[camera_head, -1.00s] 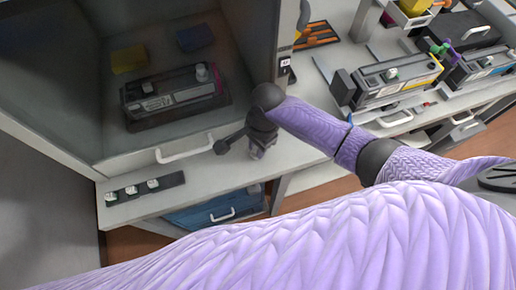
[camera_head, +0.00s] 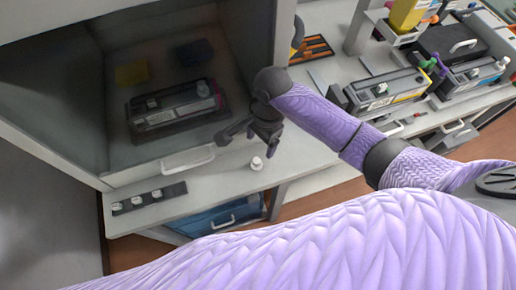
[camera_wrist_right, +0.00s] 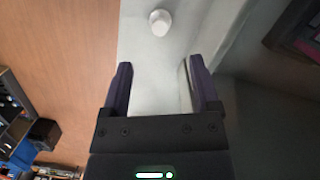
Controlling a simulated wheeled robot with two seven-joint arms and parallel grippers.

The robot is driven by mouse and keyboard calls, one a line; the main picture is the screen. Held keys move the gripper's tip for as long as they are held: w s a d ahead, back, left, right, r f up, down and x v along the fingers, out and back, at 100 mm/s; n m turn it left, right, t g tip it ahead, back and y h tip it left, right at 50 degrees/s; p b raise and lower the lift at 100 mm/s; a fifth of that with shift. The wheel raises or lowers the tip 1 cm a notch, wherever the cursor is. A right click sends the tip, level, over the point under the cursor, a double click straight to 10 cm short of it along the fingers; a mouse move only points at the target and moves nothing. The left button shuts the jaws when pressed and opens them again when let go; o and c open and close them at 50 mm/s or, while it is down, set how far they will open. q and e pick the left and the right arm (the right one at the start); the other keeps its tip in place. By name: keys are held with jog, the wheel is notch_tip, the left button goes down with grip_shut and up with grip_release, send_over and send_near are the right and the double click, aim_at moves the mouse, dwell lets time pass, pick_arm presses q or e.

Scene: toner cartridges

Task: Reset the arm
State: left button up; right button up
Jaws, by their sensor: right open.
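My right gripper (camera_head: 268,138) is over the front of the grey counter, before the open cabinet. In the right wrist view its two dark fingers (camera_wrist_right: 160,70) are spread apart with nothing between them. A small white cap (camera_head: 257,163) stands upright on the counter just beside the gripper. It also shows in the right wrist view (camera_wrist_right: 160,22), beyond the fingertips and apart from them. My left gripper is not in view.
A toner cartridge (camera_head: 175,112) lies inside the cabinet, with a handle (camera_head: 187,158) at its front edge. A strip with white caps (camera_head: 150,198) lies front left on the counter. More cartridges (camera_head: 385,92) stand to the right. A blue drawer (camera_head: 215,217) is below.

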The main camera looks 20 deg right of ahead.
jog(key=shift+w+d+r+p, duration=0.1)
jog(key=shift+r+p, duration=0.05)
jog(key=shift+r, duration=0.7)
jog(key=shift+d+r+p, duration=0.1)
jog(key=shift+r+p, duration=0.05)
jog(key=shift+r, duration=0.7)
